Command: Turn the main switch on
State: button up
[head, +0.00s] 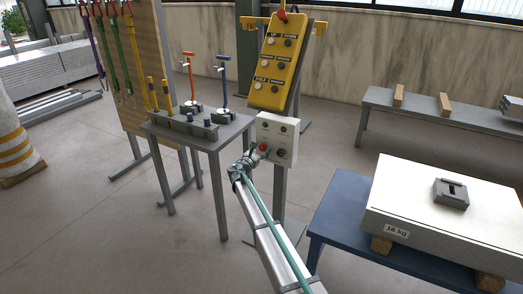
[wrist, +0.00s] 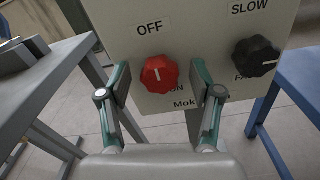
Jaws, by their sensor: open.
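The main switch is a red knob (wrist: 159,74) on the grey-white control box (wrist: 207,28). "OFF" is printed above it, and the partly covered lettering below it appears to read "ON". A short white mark on the knob stands nearly upright; which end is the pointer I cannot tell. In the head view the red knob (head: 263,147) shows at the left of the box front. My gripper (wrist: 160,82) is open in front of the box, with one finger on each side of the knob. Gaps show between knob and fingers, and contact is not visible.
A black speed knob (wrist: 256,57) sits to the right on the same box. Above the box is a yellow button panel (head: 278,62). A grey table (head: 218,133) stands left, and a blue table (head: 345,215) with a white block (head: 430,200) stands right.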

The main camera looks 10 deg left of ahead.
jog(key=c, duration=1.1)
jog(key=shift+c, duration=0.2)
